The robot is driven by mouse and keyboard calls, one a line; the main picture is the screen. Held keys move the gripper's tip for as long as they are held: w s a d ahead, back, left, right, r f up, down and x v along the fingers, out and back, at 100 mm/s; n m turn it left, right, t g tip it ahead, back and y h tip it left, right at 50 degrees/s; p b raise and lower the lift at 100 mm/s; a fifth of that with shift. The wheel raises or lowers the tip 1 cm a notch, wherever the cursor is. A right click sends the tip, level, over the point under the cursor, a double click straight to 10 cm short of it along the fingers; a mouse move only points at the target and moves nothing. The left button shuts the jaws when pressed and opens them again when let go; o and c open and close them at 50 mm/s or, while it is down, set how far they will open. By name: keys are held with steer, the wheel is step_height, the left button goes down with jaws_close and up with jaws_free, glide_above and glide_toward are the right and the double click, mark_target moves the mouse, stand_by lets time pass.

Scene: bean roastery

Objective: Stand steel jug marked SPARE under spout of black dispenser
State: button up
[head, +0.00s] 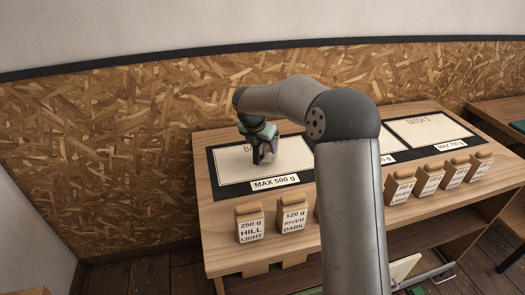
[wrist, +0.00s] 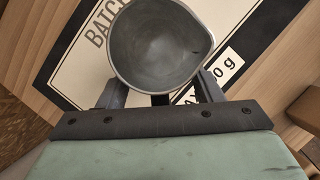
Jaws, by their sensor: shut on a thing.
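My gripper (head: 266,154) is over the left batch panel of the wooden table, and its fingers also show in the wrist view (wrist: 162,96). It is shut on a round grey steel jug (wrist: 160,45), seen from above with its open mouth toward the camera. The jug looks empty, and a small pouring lip shows at its right. In the head view the jug is small and partly hidden by the gripper. No SPARE mark can be read on it. I cannot tell whether its base touches the panel. No black dispenser or spout is in view.
The left panel (head: 225,170) is marked MAX 500 g. Another panel (head: 428,130) lies at the right. Bags marked HILL LIGHT (head: 250,224) and RIVER DARK (head: 293,218) stand along the table's front edge, with several more to the right. My arm hides the table's middle.

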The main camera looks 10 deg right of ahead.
mark_target(262, 151)
steer(key=shift+f, duration=1.45)
steer(key=shift+f, duration=0.1)
steer(key=o, duration=1.1)
steer(key=shift+c, duration=0.2)
